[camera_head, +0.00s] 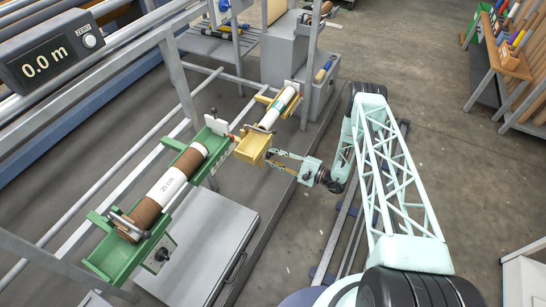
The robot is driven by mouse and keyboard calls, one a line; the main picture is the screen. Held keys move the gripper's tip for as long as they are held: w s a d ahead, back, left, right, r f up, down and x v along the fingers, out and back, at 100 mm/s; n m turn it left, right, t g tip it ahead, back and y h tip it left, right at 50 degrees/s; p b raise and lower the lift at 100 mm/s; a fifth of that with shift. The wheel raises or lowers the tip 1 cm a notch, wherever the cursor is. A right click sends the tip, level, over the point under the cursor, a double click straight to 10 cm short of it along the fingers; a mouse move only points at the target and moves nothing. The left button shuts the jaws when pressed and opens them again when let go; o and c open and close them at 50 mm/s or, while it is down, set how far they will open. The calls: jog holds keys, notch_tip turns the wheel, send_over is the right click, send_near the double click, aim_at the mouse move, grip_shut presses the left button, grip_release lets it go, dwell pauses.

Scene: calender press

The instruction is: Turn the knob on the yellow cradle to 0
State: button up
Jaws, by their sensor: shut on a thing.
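The yellow cradle (252,149) stands near the picture's middle and holds a white roll (279,108). My gripper (269,158) reaches in from the right, with its fingertips at the yellow cradle's near end. It is shut on the knob there. The fingers cover the knob, so its setting and any scale cannot be read.
A display (47,62) reads 0.0 m. Grey frame bars (177,75) stand behind the cradles.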

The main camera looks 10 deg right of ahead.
jog(key=n, duration=0.4)
jog(key=shift+f+n, duration=0.2)
jog(key=shift+n, duration=0.2)
dwell(0.4)
jog(key=o, duration=0.8)
jog(key=shift+s, duration=0.1)
jog(key=v, duration=1.2)
dwell(0.4)
jog(key=shift+a+r, duration=0.1)
jog(key=shift+r, duration=0.05)
